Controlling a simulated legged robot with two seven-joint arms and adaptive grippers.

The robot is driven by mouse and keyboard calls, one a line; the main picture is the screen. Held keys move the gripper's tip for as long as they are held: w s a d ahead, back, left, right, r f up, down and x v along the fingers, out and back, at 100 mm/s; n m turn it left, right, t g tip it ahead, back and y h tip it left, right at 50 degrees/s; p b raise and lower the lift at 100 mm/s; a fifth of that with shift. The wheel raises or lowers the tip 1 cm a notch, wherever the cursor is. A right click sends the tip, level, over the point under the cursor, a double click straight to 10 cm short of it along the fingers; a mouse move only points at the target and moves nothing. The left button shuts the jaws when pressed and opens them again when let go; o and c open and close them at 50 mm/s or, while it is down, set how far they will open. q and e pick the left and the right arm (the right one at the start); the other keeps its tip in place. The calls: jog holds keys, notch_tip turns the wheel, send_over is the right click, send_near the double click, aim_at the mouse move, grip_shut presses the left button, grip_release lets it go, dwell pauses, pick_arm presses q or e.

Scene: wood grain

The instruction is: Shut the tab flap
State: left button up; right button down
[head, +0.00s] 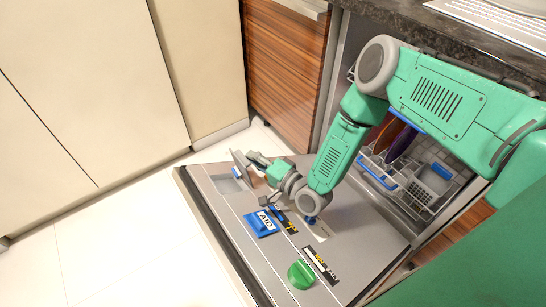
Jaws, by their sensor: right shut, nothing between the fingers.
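The dishwasher door (215,215) lies open and flat. Near its left end is a tab compartment (227,185), a shallow recess. I cannot tell if the fingers touch the flap. My left gripper is not in view.
A dish rack (410,185) with plates sits inside the dishwasher, behind my right arm. Cream cabinets (90,90) and a wood-grain cabinet (285,75) stand behind. White floor lies left.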

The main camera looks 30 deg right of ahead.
jog(key=shift+s+a+r, duration=0.1)
jog(key=shift+a, duration=0.4)
jog(key=shift+s, duration=0.1)
dwell(0.3)
